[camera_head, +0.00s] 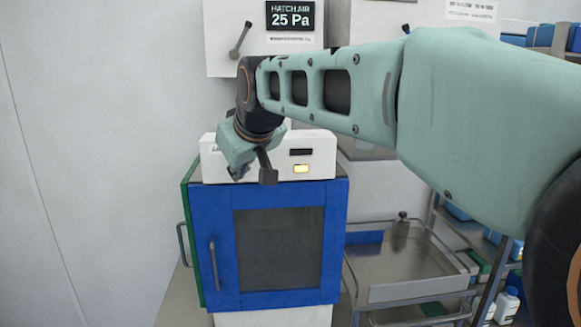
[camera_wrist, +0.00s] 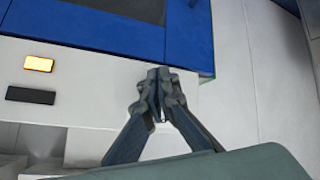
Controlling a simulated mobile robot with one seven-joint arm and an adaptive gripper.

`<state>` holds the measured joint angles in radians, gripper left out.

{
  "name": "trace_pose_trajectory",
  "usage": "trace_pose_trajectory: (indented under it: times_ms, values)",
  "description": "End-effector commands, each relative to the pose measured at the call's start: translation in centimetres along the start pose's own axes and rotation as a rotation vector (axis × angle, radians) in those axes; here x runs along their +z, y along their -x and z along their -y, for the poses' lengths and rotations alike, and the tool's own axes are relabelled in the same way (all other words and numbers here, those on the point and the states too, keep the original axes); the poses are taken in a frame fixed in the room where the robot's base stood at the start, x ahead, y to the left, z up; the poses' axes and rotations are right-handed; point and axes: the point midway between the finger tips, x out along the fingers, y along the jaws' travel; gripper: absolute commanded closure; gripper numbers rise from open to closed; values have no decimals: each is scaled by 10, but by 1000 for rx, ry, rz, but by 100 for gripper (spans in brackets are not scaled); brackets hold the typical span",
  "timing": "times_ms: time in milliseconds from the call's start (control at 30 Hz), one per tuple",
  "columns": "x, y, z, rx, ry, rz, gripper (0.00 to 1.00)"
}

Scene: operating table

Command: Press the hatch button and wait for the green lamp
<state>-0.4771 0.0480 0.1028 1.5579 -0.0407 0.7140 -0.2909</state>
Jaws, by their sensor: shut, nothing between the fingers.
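The hatch (camera_head: 278,299) is a cabinet with a blue-framed door and a dark window. A white control box (camera_head: 325,158) sits on top of it. On the box front an amber lamp (camera_head: 301,169) is lit, and it also shows in the wrist view (camera_wrist: 38,63). A dark, unlit rectangle (camera_head: 301,152) is above it in the head view; it also shows in the wrist view (camera_wrist: 30,95). No green light shows. My gripper (camera_head: 268,176) is shut and empty, at the box front left of the lamp. In the wrist view its fingertips (camera_wrist: 158,78) meet before the white panel. I cannot see the button or tell contact.
A display (camera_head: 290,16) above reads "HATCH AIR 25 Pa". A metal tray trolley (camera_head: 410,270) stands right of the hatch, with shelves of blue boxes and bottles (camera_head: 507,305) beyond. The hatch door has a handle (camera_head: 214,264). The wall at left is bare.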

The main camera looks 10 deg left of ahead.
Motion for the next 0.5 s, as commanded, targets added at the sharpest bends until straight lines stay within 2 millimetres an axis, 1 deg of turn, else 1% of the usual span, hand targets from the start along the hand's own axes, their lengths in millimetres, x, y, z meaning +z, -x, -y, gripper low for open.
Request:
trace_pose_trajectory:
  times_ms: [167, 500]
  values:
    - [5, 5, 5, 0, 0, -1, 100]
    - [20, 31, 24, -1, 5, -7, 100]
